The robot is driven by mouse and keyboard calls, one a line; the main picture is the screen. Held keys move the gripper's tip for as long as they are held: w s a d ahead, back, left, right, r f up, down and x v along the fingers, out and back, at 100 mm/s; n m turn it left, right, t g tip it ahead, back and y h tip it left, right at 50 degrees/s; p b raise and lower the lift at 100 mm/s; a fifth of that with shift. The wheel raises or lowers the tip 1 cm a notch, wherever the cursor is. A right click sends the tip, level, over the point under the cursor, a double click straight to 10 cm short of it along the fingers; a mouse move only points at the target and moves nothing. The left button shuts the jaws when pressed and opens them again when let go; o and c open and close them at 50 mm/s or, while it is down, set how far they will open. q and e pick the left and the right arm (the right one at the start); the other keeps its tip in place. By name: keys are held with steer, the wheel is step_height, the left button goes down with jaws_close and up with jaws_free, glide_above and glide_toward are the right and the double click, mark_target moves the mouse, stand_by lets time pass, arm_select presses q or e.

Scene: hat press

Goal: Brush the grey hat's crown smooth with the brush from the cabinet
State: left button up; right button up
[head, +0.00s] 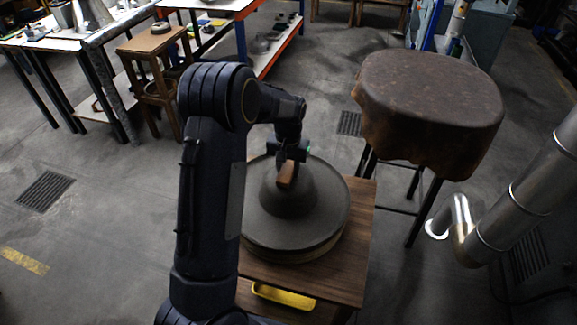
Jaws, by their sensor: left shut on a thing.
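The grey hat (262,222) sits with its wide round brim flat and its crown (290,200) up, on a round wooden block (317,254) on a small wooden cabinet (352,250). My left gripper (289,163) is above the crown, shut on the brush (286,175), a small brown block. The brush is at the top of the crown. I cannot tell whether it touches the felt. My left arm covers the left part of the brim. My right gripper is not in view.
A yellow tray (283,297) shows low at the cabinet's front. A stool draped with brown leather (430,95) stands at the right, near a shiny metal pipe (500,220). A small wooden stool (155,60) and worktables stand at the back left.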

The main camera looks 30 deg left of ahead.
arm_select(q)
steer(key=shift+r+p, duration=2.9)
steer(key=shift+r, duration=1.15)
steer(key=shift+f, duration=0.15)
